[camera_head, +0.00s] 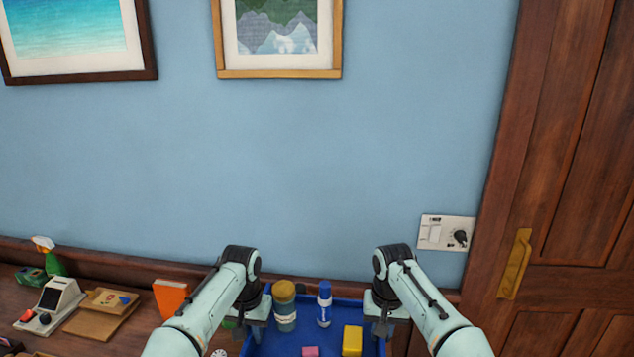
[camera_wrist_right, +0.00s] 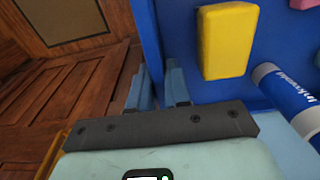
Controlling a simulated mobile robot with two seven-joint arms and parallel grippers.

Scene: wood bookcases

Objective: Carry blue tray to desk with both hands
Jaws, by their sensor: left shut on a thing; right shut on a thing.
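The blue tray (camera_head: 275,340) is at the bottom centre of the head view, between my two arms. In it are a jar with a mustard lid (camera_head: 285,305), a blue and white bottle (camera_head: 324,305), a yellow block (camera_head: 352,340) and a pink block (camera_head: 310,351). My left gripper (camera_head: 258,325) is shut on the tray's left wall. My right gripper (camera_head: 381,322) is shut on its right wall. The right wrist view shows the right fingers (camera_wrist_right: 160,88) around the tray wall (camera_wrist_right: 150,30), beside the yellow block (camera_wrist_right: 228,40). The tray's near edge is out of view.
A wooden surface at the left holds a card-reader-like device (camera_head: 52,303), a wooden board (camera_head: 100,313) and an orange book (camera_head: 171,297). A blue wall (camera_head: 370,160) stands ahead. A wooden door with a brass handle (camera_head: 515,263) is at the right.

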